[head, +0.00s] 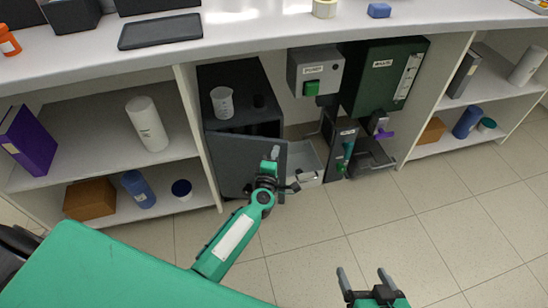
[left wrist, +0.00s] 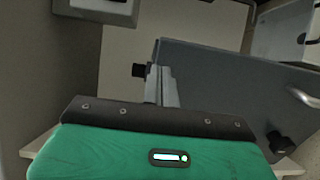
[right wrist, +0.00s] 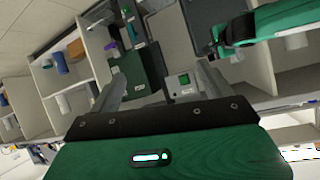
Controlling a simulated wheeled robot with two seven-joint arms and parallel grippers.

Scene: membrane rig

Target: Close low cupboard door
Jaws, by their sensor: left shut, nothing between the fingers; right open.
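The low cupboard (head: 240,84) is a dark grey box under the bench. Its grey door (head: 235,165) stands open, swung out into the room; it also shows in the left wrist view (left wrist: 235,95), with a pale bar handle (left wrist: 303,97). My left gripper (head: 275,153) is shut and empty, its fingertips at the door's free edge near the top. In the left wrist view the fingers overlap the door's left edge; I cannot tell whether they touch. My right gripper (head: 362,272) is open and empty, low over the floor, away from the door.
A beaker (head: 222,103) stands on the cupboard. A pale bin (head: 306,160) stands beside the door. A green cabinet (head: 385,75) and a grey box (head: 315,70) hang under the bench (head: 250,40). The tiled floor (head: 440,230) at right is clear.

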